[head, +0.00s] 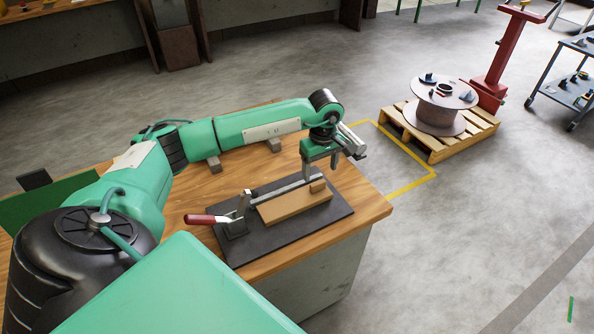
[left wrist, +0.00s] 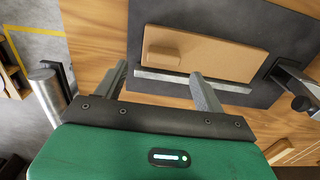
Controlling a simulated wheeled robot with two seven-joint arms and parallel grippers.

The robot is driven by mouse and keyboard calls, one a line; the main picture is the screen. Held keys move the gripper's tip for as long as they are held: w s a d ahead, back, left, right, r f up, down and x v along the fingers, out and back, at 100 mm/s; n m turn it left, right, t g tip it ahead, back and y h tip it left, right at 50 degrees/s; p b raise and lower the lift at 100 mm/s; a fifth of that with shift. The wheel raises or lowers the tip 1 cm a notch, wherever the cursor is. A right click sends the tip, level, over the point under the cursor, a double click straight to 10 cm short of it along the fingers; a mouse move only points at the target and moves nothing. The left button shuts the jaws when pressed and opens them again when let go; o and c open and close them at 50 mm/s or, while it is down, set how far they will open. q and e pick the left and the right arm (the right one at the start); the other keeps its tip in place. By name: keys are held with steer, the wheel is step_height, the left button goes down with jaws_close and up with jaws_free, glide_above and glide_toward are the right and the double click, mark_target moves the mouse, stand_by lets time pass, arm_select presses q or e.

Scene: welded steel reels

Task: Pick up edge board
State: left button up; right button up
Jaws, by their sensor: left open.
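The edge board, a flat tan board (head: 296,205) with a small tan block (head: 318,186) near one end, lies on a dark base plate (head: 338,208) on the wooden table. A straight grey metal strip runs along its far side. The board also shows in the left wrist view (left wrist: 215,58), with the strip (left wrist: 180,76) along its near edge. My left gripper (head: 320,168) is above the far end of the board and the strip, apart from the board. In the left wrist view its fingers (left wrist: 160,73) are spread and empty. My right gripper is out of view.
A toggle clamp with a red handle (head: 201,219) stands at the left end of the base plate. The table (head: 375,206) ends just right of the plate. A cable reel (head: 440,112) sits on a pallet beyond, with a red stand and a cart behind.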

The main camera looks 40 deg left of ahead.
mark_target(318, 182)
arm_select(q)
steer(key=f, duration=0.1)
steer(key=f+p, duration=0.1)
steer(key=f, duration=0.2)
steer(key=shift+s+f, duration=0.2)
steer(key=shift+s, duration=0.1)
steer(key=shift+f, duration=0.3)
steer(key=shift+c, duration=0.4)
steer(key=c, duration=1.4)
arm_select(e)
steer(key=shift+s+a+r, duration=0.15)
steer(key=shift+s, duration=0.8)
arm_select(q)
steer(key=shift+o, duration=0.2)
